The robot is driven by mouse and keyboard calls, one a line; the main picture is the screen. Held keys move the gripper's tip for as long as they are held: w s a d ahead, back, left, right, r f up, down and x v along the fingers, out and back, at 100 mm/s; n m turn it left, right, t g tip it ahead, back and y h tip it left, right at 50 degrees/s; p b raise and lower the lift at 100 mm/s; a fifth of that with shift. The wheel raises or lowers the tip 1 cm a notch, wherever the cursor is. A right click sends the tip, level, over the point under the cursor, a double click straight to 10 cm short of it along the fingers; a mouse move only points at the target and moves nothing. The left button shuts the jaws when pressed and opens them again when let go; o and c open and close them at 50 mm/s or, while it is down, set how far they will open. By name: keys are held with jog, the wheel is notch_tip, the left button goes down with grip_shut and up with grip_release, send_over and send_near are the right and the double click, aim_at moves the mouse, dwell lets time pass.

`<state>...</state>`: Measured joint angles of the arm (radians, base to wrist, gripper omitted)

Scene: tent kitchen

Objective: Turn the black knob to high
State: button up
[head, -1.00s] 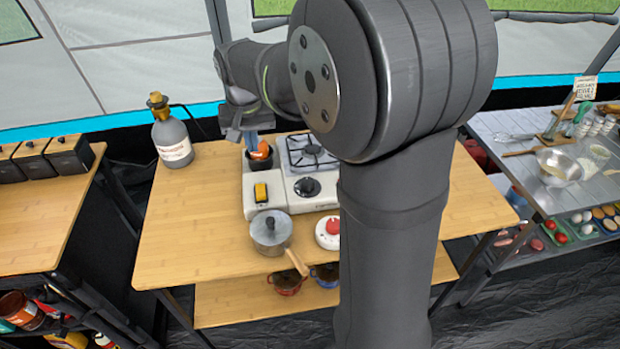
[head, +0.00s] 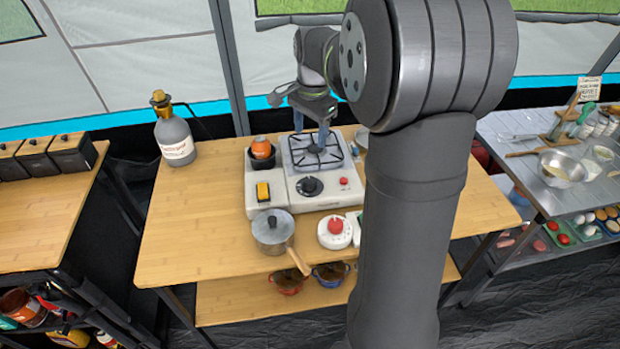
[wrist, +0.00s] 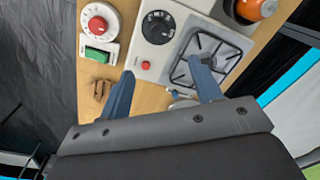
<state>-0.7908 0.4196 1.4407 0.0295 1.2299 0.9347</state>
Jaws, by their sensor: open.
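The black knob (head: 310,187) sits on the front of the white camping stove (head: 330,200), beside a small red button (head: 343,181). In the wrist view the knob (wrist: 158,27) is near the top, beyond my fingertips, with white markings around it. My gripper (head: 312,124) is above the stove's burner grate (head: 316,152), behind the knob and apart from it. In the wrist view my gripper (wrist: 162,80) shows two blue fingers spread wide with nothing between them. The knob's exact setting is too small to read.
An orange canister (head: 261,146) stands in a black holder left of the grate. A grey bottle (head: 174,138) stands at the left. The wooden tabletop (head: 190,220) is clear at left.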

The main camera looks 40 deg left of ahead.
send_near(310, 180)
jog(key=f, duration=0.9)
jog(key=shift+a+f, duration=0.1)
jog(key=shift+a, duration=0.15)
jog(key=c, duration=1)
